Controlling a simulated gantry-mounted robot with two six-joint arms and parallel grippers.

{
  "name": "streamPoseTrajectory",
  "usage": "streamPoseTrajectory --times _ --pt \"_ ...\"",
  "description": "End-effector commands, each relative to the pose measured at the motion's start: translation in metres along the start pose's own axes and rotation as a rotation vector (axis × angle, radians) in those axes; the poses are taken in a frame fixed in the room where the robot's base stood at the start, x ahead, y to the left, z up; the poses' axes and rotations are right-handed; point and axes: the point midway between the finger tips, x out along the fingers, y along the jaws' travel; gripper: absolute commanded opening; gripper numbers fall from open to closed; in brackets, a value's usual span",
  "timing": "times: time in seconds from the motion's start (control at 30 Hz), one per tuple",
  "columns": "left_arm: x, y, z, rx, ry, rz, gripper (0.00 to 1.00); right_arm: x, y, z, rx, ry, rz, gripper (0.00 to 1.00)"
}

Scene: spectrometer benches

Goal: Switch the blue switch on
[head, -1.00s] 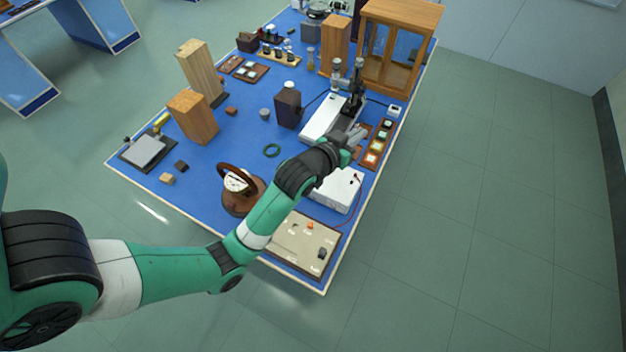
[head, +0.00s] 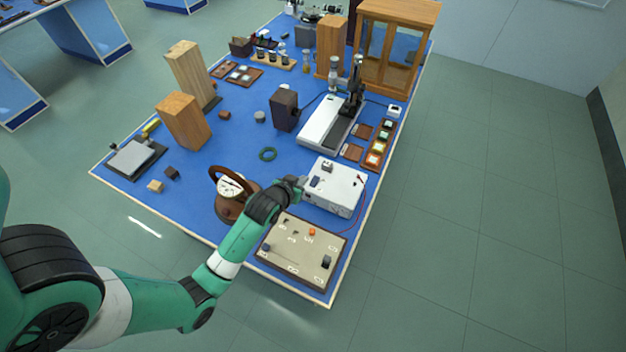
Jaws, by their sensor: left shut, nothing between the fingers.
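A white box (head: 347,187) stands near the front right edge of the blue bench. A small dark blue part (head: 315,182), which looks like the blue switch, is on its top at the left; its position, on or off, is too small to tell. My left gripper (head: 301,182) is shut and empty, close to the left side of the box and this switch. I cannot tell whether it touches them. My right gripper is not in view.
A beige board (head: 300,262) with small dark and orange parts lies in front of the box. A round brown instrument (head: 232,205) with a white dial stands left of my left wrist. A red wire (head: 363,205) runs along the box's right side.

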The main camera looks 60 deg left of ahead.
Motion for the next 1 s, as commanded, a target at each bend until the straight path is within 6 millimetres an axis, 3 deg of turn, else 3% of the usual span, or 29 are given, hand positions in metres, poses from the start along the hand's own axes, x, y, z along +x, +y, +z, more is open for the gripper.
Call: streamPoseTrajectory --times 0.07,0.43,0.6,1.0 --pt "0.018 0.0 0.005 -0.001 0.002 0.0 0.0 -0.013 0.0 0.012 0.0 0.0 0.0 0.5" --pt "0.095 0.0 0.004 -0.001 -0.002 0.0 0.0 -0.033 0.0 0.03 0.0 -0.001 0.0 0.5" --pt "0.111 0.0 0.024 0.0 -0.002 0.0 0.0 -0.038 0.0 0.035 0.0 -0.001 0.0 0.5" --pt "0.116 0.0 0.028 0.0 0.001 0.0 0.0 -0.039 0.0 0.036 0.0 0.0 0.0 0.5"
